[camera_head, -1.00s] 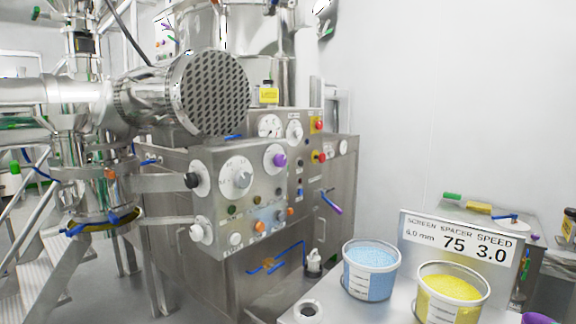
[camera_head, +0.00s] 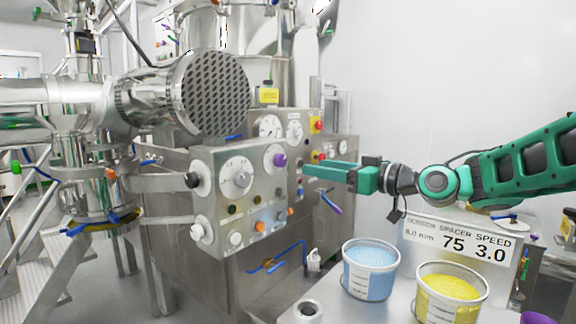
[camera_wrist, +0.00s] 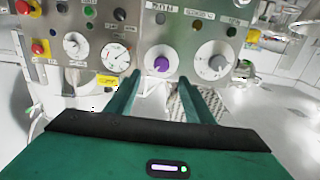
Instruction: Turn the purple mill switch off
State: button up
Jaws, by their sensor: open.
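The purple mill switch (camera_head: 280,160) is a purple knob on a round white dial, at the upper right of the steel control panel (camera_head: 207,160). In the wrist view the purple knob (camera_wrist: 162,64) is near the middle, beyond the fingertips. My green gripper (camera_head: 308,170) comes in from the right in the head view, its fingers a little to the right of the knob in the picture. In the wrist view my gripper (camera_wrist: 160,84) is open, its two fingers spread to either side of the knob's line with nothing between them. It appears apart from the knob.
A grey knob on a large dial (camera_head: 236,177) is beside the switch. Red buttons (camera_head: 318,124) and gauges are on the panel behind. A blue-filled tub (camera_head: 368,268), a yellow-filled tub (camera_head: 450,293) and a sign (camera_head: 459,240) stand on the bench below my arm.

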aim_at(283, 160)
jog(key=x, duration=1.1)
jog(key=shift+s+r, duration=0.1)
jog(key=shift+r, duration=0.15)
jog(key=shift+c, duration=0.2)
jog(key=c, duration=1)
